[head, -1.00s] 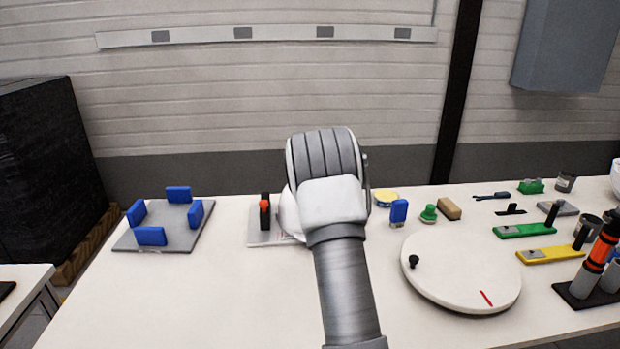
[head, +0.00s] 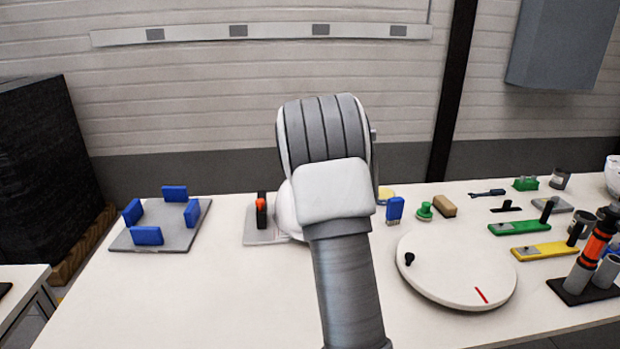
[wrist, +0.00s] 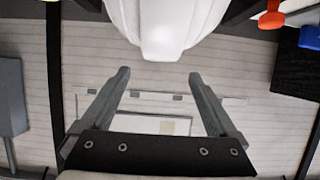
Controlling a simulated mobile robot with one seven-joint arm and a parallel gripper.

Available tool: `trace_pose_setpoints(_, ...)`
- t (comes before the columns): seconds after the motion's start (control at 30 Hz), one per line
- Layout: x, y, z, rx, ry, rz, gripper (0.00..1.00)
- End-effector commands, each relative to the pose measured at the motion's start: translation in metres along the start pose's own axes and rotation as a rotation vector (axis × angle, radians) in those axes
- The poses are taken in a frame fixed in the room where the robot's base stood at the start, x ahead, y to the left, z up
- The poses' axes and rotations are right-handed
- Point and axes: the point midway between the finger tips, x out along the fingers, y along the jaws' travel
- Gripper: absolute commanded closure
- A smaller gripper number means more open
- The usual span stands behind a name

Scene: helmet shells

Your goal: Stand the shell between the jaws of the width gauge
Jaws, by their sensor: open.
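The white helmet shell (head: 287,211) stands at the width gauge, mostly hidden behind my arm in the head view. The gauge's grey base plate (head: 260,238) shows to its left, with a dark upright jaw and a red-orange knob (head: 261,204). The other jaw is hidden, so I cannot tell how the shell sits between them. In the wrist view, my gripper (wrist: 159,75) is open with nothing between its fingers. The shell (wrist: 165,28) is at the top of that view, apart from the fingertips. The red knob (wrist: 271,18) shows at its upper right.
A grey plate with several blue blocks (head: 147,236) lies left of the gauge. A round white turntable (head: 455,270) is at right. A blue block (head: 395,209), a green knob (head: 425,211) and a tan block (head: 444,206) stand behind it. The table's front left is clear.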

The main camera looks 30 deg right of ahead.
Motion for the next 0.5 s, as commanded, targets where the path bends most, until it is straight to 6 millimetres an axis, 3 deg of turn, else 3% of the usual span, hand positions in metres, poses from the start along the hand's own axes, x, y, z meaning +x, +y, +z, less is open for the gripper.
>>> trace_pose_setpoints(0.2, -0.035, 0.0, -0.001, 0.001, 0.002, 0.0, 0.05)
trace_pose_setpoints(0.5, -0.052, 0.0, 0.0, 0.0, 0.0, 0.0, 0.05)
